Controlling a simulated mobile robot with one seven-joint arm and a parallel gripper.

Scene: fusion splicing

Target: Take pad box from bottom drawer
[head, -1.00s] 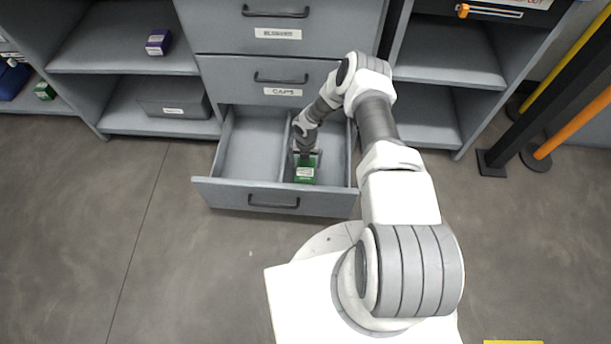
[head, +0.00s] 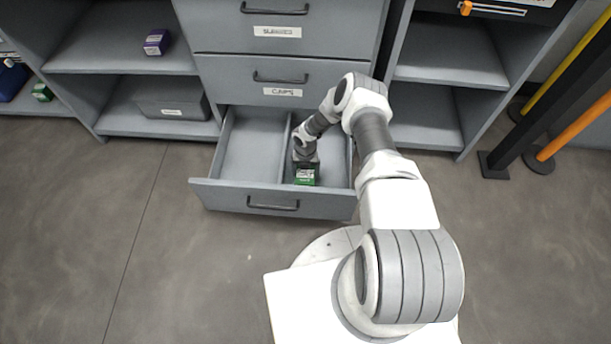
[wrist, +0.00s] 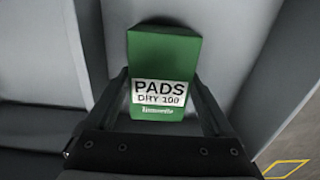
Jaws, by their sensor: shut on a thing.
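The green pad box (head: 305,175) is in the right compartment of the open bottom drawer (head: 232,194). In the wrist view the pad box (wrist: 163,60) shows a white label reading "PADS DRY 100". My gripper (head: 307,165) reaches down into that compartment. In the wrist view my gripper (wrist: 165,100) has one finger on each side of the box, shut on it. Whether the box still touches the drawer floor I cannot tell.
A divider (head: 286,150) splits the drawer, and its left compartment is empty. The closed caps drawer (head: 283,76) is just above. Shelves with a grey bin (head: 172,100) stand to the left. Posts (head: 540,85) stand at the right. The floor in front is clear.

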